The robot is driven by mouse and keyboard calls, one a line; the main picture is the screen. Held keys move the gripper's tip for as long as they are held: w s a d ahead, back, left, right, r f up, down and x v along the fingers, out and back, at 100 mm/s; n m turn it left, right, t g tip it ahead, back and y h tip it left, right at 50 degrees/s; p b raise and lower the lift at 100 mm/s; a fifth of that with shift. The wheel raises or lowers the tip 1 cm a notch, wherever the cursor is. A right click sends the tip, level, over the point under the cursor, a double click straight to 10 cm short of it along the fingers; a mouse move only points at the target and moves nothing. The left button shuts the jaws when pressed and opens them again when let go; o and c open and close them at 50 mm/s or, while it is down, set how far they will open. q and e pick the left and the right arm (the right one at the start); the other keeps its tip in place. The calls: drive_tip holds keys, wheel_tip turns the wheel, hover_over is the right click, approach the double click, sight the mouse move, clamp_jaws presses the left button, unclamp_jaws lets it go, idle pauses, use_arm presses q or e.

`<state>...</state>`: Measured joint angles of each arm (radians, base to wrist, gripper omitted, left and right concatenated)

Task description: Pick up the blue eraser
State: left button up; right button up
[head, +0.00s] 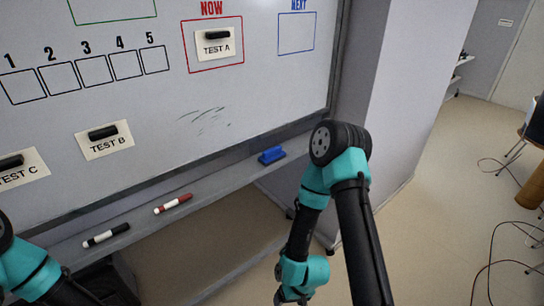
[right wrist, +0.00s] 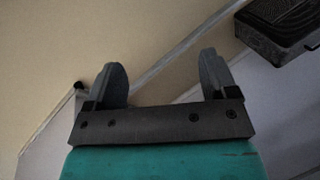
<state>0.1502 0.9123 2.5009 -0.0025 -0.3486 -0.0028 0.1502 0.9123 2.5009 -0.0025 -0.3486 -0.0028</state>
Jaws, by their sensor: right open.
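The blue eraser (head: 271,155) lies on the ledge (head: 228,184) under the whiteboard, toward its right end in the head view. My right arm stands to the right of the eraser and bends down in front of the board. Its gripper end is low in the head view, below the ledge and apart from the eraser, with the fingers not clearly seen there. In the right wrist view my right gripper (right wrist: 165,84) is open, with nothing between its two fingers. Only part of my left arm shows at the lower left of the head view; its gripper is out of view.
A red marker (head: 173,204) and a black marker (head: 106,235) lie on the ledge. The whiteboard (head: 260,85) holds cards marked TEST A (head: 216,48), TEST B (head: 104,141) and TEST C. A dark ridged block (right wrist: 285,25) shows in the right wrist view. Cables lie on the floor at right.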

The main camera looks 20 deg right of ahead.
drive_tip(key=o, duration=0.4)
drive_tip(key=shift+c, duration=0.2)
